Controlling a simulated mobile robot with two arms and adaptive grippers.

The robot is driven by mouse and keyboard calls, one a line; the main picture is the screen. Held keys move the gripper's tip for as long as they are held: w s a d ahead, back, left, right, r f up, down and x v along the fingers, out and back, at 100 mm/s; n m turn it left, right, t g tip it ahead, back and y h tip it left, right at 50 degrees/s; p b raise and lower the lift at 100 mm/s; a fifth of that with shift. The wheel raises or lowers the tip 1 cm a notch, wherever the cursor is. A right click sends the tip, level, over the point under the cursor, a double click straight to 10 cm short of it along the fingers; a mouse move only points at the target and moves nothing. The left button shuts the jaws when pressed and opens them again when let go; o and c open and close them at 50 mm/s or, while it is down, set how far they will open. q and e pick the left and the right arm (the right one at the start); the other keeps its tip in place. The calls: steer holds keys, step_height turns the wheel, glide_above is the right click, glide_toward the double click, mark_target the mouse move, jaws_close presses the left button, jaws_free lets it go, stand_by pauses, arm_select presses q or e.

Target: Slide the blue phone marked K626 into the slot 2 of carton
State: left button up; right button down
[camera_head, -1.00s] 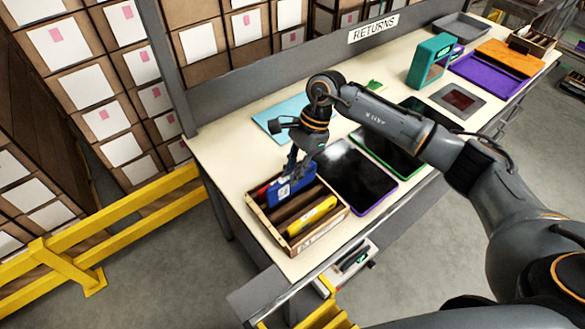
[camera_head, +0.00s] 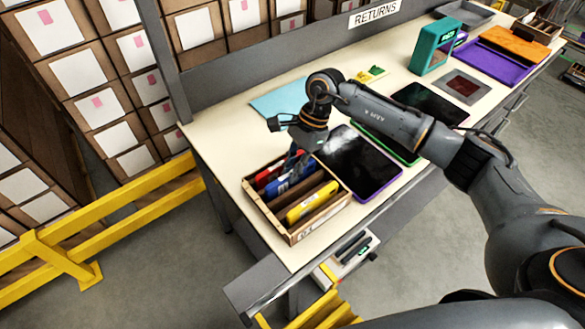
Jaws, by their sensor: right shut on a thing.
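The carton (camera_head: 321,228) is a tilted wooden box with dividers on the front left of the table. The blue phone (camera_head: 285,186) sits down between dividers in it, next to a red item (camera_head: 265,178) in the back-left slot. A yellow item (camera_head: 312,203) lies in a slot nearer the front, with an empty slot between it and the blue phone. My right gripper (camera_head: 296,167) is over the carton, shut on the upper part of the blue phone and hiding part of it. The marking on the phone is too small to read. My left gripper is not in view.
A purple-edged black tablet (camera_head: 362,168) lies close to the right of the carton. A light-blue sheet (camera_head: 279,101) lies behind it. A teal device (camera_head: 434,47) and a purple tray (camera_head: 488,67) stand farther right. A grey upright panel runs along the back.

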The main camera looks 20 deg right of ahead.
steer(key=shift+f+b, duration=0.2)
steer(key=shift+b, duration=0.2)
stand_by(0.8)
stand_by(0.4)
steer(key=c, duration=1.3)
jaws_free()
steer(key=v, duration=1.2)
steer(key=shift+r, duration=0.15)
step_height(320, 180, up, 7)
steer(key=p, duration=0.3)
